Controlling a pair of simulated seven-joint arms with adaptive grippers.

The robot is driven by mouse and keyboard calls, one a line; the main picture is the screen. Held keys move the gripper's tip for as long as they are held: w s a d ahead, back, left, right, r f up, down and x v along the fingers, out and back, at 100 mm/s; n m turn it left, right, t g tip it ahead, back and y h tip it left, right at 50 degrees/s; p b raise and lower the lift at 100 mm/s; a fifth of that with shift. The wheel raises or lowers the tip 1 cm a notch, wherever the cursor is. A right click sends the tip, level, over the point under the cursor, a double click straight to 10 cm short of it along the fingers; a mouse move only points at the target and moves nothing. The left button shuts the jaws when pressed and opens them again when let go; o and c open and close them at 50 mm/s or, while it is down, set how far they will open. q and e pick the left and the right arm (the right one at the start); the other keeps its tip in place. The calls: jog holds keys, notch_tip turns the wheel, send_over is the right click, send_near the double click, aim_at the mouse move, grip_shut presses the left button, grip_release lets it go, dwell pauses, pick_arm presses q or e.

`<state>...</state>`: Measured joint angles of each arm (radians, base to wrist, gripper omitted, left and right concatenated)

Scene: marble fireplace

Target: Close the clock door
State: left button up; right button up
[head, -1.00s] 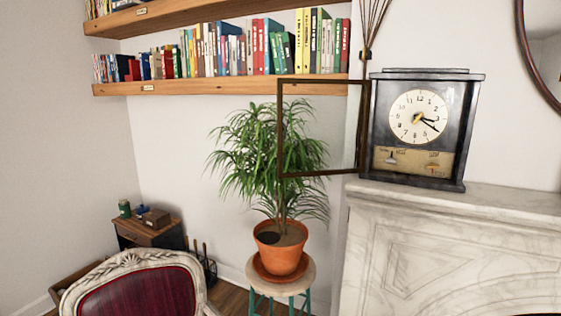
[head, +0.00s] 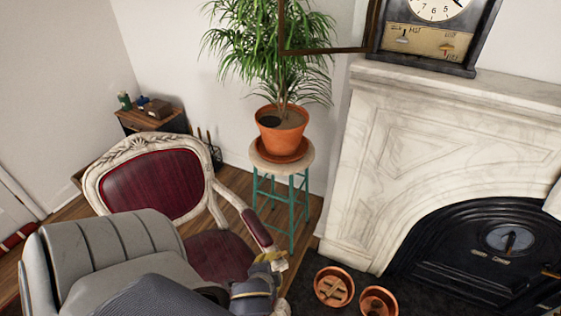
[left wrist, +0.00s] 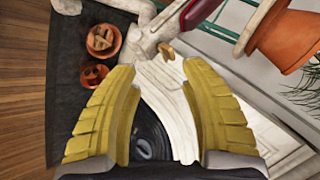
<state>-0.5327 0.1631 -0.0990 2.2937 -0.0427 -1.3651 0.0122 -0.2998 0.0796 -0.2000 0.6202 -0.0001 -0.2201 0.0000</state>
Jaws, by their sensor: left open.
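The clock (head: 430,59) stands on the marble mantel, cut off by the top edge of the head view. Its door (head: 335,49), a thin dark frame, is swung open to the left, with only its lower part in view. The white dial and the brass panel below it are uncovered. My left gripper (head: 272,260) is low in front of the chair's armrest, well below the clock and apart from its door. In the left wrist view its yellow fingers (left wrist: 157,75) are spread with nothing between them. The clock is out of the left wrist view. My right gripper is not in view.
A potted plant (head: 282,131) on a teal-legged stool (head: 291,200) stands below the open door, its leaves behind the frame. A red chair (head: 155,187) is beside my left arm. Two terracotta pots (head: 334,287) sit by the marble fireplace (head: 385,150).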

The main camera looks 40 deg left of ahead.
pick_arm(q)
jog(key=w+a+r+m+t+h, duration=0.2)
jog(key=w+a+r+m+t, duration=0.3)
jog(key=w+a+r, duration=0.85)
jog(key=w+a+r+m+t+h, duration=0.2)
jog(key=w+a+r+t, duration=0.5)
jog(key=w+a+r, duration=0.7)
notch_tip(320, 180, up, 14)
jog(key=a+r+m+h, duration=0.1)
jog(key=m+h, duration=0.4)
jog(key=h, duration=0.1)
jog(key=s+a+r+m+g+h, duration=0.2)
jog(key=s+a+r, duration=0.1)
jog(key=r, duration=0.5)
jog(key=s+a+r+m+g+h, duration=0.1)
jog(key=s+a+r+m, duration=0.15)
jog(key=r, duration=0.55)
jog(key=s+a+r+m+g+h, duration=0.2)
jog(key=s+a+r, duration=0.15)
jog(key=r, duration=0.45)
jog(key=shift+n, duration=0.25)
jog(key=shift+s+d+x, duration=0.15)
jog(key=shift+d+x, duration=0.05)
jog(key=shift+x, duration=2.65)
jog(key=shift+s+d+x, duration=0.1)
jog(key=shift+d+x, duration=0.05)
jog(key=shift+x, duration=2.75)
jog(key=shift+s+d+x, duration=0.15)
jog(key=shift+d+x, duration=0.05)
jog(key=shift+x, duration=2.65)
